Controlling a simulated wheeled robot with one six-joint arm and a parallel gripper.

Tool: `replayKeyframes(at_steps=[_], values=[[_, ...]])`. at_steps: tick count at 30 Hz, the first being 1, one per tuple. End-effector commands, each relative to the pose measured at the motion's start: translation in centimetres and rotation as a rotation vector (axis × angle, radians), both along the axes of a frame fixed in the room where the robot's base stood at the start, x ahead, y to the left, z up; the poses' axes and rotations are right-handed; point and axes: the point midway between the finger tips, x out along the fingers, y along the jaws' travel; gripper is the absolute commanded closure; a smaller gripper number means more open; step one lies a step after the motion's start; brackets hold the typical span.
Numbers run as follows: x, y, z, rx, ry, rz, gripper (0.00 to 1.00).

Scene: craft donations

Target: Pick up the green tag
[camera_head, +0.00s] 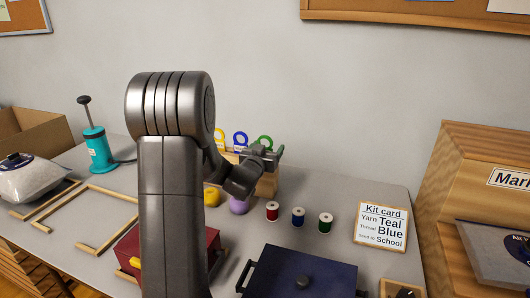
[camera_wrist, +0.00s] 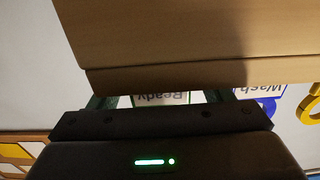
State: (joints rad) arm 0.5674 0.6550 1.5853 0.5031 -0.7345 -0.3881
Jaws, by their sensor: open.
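The green tag (camera_head: 264,138) shows in the head view as a green ring on a wooden stand (camera_head: 268,184), partly hidden behind my gripper (camera_head: 265,153). In the wrist view a white label reading "Ready" (camera_wrist: 165,98) lies between the fingertips of my gripper (camera_wrist: 160,101), upside down. That view shows no clear green ring. The jaws are apart, with one finger at each side of the label. I cannot tell whether either finger touches it.
A blue tag (camera_head: 240,137), labelled "Wash" in the wrist view, and a yellow tag (camera_head: 219,134) stand close left of the green one. Red (camera_head: 272,210), blue (camera_head: 298,216) and green (camera_head: 325,222) thread spools stand in front. A kit card (camera_head: 382,226) is at right.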

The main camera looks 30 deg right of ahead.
Motion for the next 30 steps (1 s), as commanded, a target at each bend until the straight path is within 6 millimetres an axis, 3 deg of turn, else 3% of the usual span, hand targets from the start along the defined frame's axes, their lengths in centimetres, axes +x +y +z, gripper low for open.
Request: replayKeyframes(at_steps=[1,8,17,30], values=[[0.0,0.0,0.0,0.000,0.000,0.000,0.31],[0.0,0.0,0.0,0.000,0.000,0.000,0.74],[0.0,0.0,0.5,-0.001,-0.002,0.000,0.75],[0.0,0.0,8.5,0.000,-0.004,0.000,0.75]])
